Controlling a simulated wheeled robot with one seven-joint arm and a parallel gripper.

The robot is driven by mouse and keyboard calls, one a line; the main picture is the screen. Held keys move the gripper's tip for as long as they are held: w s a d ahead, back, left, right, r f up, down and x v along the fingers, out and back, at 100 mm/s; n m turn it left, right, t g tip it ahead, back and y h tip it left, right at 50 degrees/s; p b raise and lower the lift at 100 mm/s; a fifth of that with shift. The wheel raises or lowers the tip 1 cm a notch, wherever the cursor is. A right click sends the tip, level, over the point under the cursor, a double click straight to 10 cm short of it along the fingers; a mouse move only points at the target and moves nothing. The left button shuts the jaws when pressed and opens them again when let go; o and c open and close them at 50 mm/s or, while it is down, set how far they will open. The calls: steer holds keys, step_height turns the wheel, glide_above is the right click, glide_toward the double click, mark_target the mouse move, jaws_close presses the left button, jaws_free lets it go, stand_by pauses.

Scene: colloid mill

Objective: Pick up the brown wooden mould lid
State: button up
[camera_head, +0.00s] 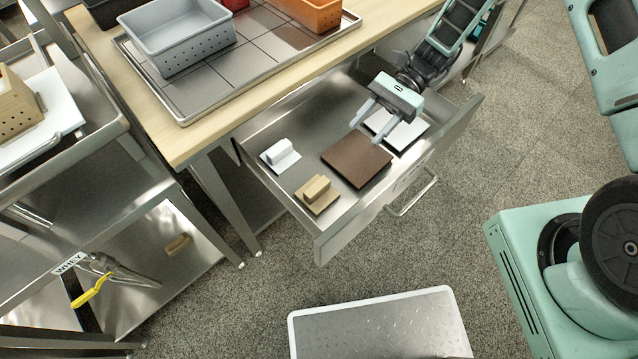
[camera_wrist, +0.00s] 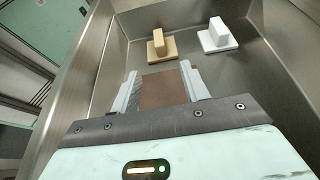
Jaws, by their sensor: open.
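A flat dark brown square (camera_head: 355,160), the brown lid as far as I can tell, lies in the open metal drawer; no handle on it shows. It also shows between my fingers in the wrist view (camera_wrist: 163,91). My gripper (camera_head: 366,132) is open and empty, above the drawer at the brown square's far right edge, fingers pointing down toward it. I cannot tell the height gap. A tan wooden lid with a block handle (camera_head: 317,194) lies to the left of the brown square, near the drawer's left end.
A white lid with a block handle (camera_head: 281,156) lies behind the tan one. A pale plate (camera_head: 398,130) lies partly under my gripper. The drawer's metal front wall (camera_head: 400,180) and side walls surround these pieces. The worktop above holds a grey perforated crate (camera_head: 180,38) on a metal tray.

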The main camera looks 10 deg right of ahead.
glide_toward(320, 184)
steer(key=x, duration=0.5)
steer(key=shift+a+f+p, duration=0.1)
steer(key=shift+f+p, duration=0.1)
steer(key=shift+p, duration=0.2)
steer(key=shift+p+x, duration=0.3)
steer(key=shift+x, duration=2.5)
steer(key=shift+r, duration=0.15)
jaws_close()
